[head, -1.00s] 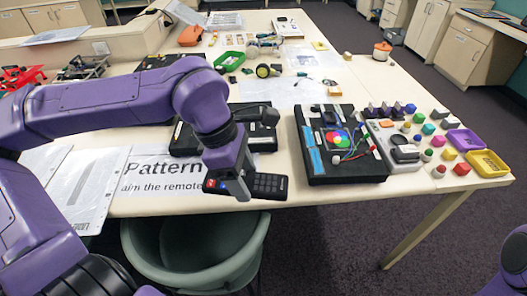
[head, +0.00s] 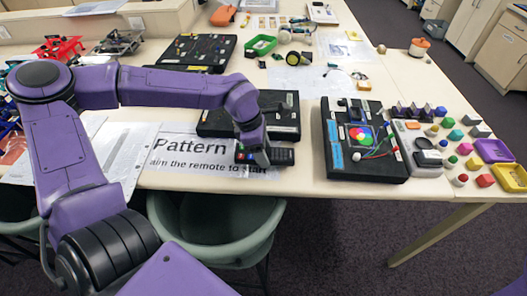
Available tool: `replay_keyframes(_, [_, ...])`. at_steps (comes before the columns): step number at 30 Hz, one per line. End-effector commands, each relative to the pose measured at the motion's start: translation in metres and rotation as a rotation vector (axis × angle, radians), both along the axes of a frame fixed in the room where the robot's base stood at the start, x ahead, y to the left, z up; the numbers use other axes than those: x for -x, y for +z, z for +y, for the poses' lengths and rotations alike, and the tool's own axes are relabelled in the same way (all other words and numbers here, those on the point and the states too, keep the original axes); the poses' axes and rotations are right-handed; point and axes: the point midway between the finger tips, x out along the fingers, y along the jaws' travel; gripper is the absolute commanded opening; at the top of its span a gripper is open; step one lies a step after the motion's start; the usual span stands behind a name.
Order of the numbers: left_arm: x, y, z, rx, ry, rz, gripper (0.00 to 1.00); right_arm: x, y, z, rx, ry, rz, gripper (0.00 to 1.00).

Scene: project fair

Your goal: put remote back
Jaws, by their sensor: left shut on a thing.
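The black remote (head: 282,156) with small buttons lies along the right part of the white sign (head: 200,163), which reads "Pattern" and "aim the remote to start". My left gripper (head: 262,160) is shut on the remote near its left end, and its fingers hide part of it. The remote is level, at or just above the sign; I cannot tell whether it touches.
A black box (head: 300,118) stands right behind the remote. A black board with a coloured disc (head: 345,160) and a grey panel with blocks (head: 428,165) stand to the right. A green chair (head: 225,225) is below the table edge. A white sheet (head: 120,150) lies left.

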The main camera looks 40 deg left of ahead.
Motion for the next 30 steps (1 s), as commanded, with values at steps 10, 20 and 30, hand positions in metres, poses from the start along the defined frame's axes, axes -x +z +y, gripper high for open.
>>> replay_keyframes(10, [0.000, -0.015, -0.001, 0.001, -0.001, -0.002, 0.26, 0.000, 0.000, 0.000, -0.001, 0.000, 0.001, 1.00])
replay_keyframes(20, [0.000, -0.016, -0.001, 0.001, 0.000, -0.001, 0.87, 0.000, 0.000, 0.000, 0.000, 0.001, 0.001, 1.00])
replay_keyframes(30, [0.004, 0.022, 0.008, 0.004, 0.002, -0.009, 0.87, 0.000, 0.003, 0.000, 0.000, 0.001, 0.001, 1.00])
